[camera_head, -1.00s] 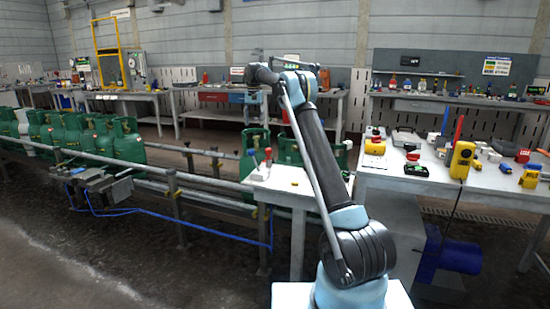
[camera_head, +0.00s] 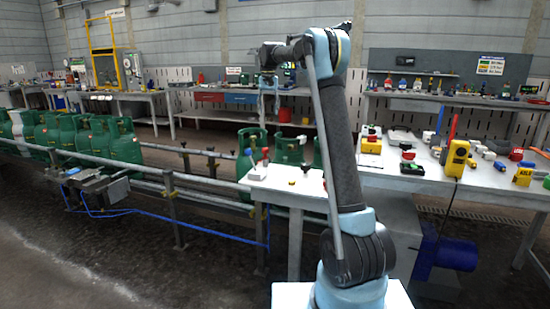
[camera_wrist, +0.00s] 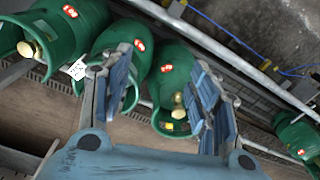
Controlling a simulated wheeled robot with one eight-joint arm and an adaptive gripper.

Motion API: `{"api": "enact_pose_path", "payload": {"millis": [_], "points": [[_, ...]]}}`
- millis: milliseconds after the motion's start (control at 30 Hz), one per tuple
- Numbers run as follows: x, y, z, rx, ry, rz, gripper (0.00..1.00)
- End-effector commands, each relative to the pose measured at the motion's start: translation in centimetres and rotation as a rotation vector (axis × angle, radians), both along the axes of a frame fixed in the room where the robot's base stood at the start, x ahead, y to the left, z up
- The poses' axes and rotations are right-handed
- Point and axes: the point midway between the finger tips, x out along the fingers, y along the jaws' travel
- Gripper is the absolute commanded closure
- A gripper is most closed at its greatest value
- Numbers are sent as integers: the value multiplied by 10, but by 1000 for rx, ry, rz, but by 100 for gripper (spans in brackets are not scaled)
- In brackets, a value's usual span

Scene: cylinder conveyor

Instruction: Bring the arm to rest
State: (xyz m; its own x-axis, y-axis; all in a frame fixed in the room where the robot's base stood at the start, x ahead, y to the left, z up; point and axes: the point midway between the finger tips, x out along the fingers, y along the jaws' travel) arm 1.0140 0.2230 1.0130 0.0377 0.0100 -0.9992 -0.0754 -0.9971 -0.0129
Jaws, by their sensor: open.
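My gripper (camera_head: 268,84) hangs at the end of my raised arm, small in the head view, in front of the back workbenches. In the wrist view my gripper (camera_wrist: 162,68) shows two blue-padded fingers spread apart with nothing held between them. Green gas cylinders appear beyond the fingers in the wrist view, one of them a middle cylinder (camera_wrist: 178,85) seen in the gap. I cannot tell the exact distance, but no contact shows. My arm's elbow is high, and the forearm reaches left from it.
A row of green cylinders (camera_head: 122,143) stands on the railed conveyor at left. More cylinders (camera_head: 291,149) stand behind the small white table (camera_head: 290,188). A cluttered workbench (camera_head: 440,178) is at right, with a yellow device (camera_head: 456,158). Open floor lies at front left.

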Motion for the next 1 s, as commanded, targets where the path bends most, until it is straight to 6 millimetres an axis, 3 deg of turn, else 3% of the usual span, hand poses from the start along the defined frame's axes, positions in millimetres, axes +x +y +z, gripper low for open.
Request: {"api": "enact_pose_path", "payload": {"millis": [200, 467, 733, 1000], "points": [[-53, -37, 17, 2, -16, 8, 45], [-120, -77, 24, 4, -34, 19, 45], [-194, -113, 18, 4, -54, 32, 45], [-271, -146, -3, 2, -73, 41, 45]]}}
